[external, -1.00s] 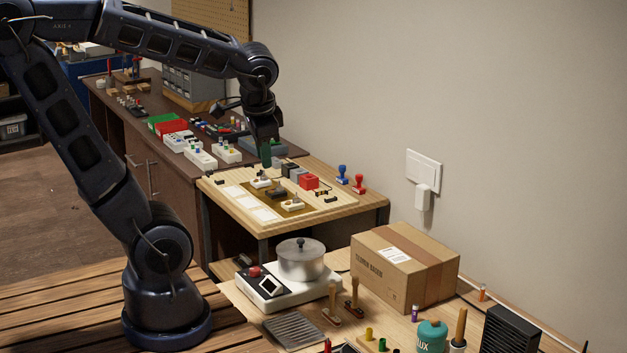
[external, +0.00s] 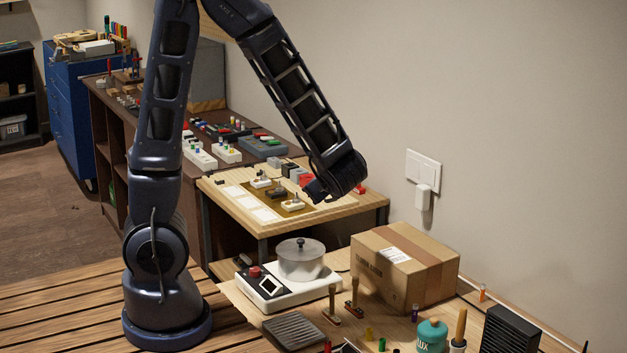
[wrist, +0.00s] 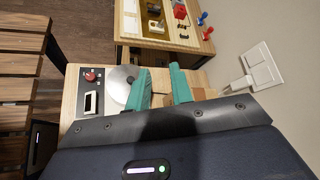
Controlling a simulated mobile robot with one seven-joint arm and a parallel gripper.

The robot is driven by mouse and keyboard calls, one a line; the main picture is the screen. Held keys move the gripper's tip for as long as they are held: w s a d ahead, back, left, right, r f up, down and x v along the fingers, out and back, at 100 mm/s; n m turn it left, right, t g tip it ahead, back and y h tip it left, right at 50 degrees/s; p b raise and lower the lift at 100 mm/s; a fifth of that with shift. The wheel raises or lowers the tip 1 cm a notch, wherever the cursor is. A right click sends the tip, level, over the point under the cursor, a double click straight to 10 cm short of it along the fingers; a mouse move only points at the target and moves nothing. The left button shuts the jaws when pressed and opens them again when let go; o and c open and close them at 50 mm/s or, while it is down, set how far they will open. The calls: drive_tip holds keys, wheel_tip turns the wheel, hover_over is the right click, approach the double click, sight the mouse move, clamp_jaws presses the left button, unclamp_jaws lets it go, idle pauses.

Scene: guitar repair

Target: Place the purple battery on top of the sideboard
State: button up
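The purple battery (external: 415,312) is a small upright cylinder on the light wood bench in the external view, in front of the cardboard box and beside the teal flux bottle. I cannot make it out in the wrist view. The sideboard (external: 118,170) is the long dark brown cabinet along the back wall, with many things on top. My gripper (wrist: 159,70) shows two teal fingers apart with nothing held between them. In the external view the end of my arm hangs above the raised wooden work board, away from the battery; its fingers are hidden there.
The cardboard box (external: 388,285) and a hot plate with a metal pot (external: 301,262) stand near the battery. The flux bottle (external: 432,338), a black vented box (external: 510,330) and small coloured cylinders crowd the bench front. Power strips (external: 226,151) and trays occupy the sideboard top.

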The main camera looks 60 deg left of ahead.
drive_tip(key=w+d+f+m+t, duration=0.3)
drive_tip(key=w+d+f+m, duration=0.1)
drive_tip(key=f+m, duration=0.1)
drive_tip(key=m+t+h, duration=0.6)
drive_tip(key=m+h, duration=0.2)
drive_tip(key=m, duration=0.5)
approach(414, 307)
drive_tip(key=x, duration=0.3)
drive_tip(key=shift+w+a+r, duration=0.1)
drive_tip(key=shift+w+a, duration=0.05)
drive_tip(key=shift+a, duration=0.2)
drive_tip(key=shift+w+d+m+h, duration=0.1)
drive_tip(key=shift+d+m+h, duration=0.05)
drive_tip(key=shift+m+h, duration=0.15)
drive_tip(key=shift+x, duration=3.7)
clamp_jaws()
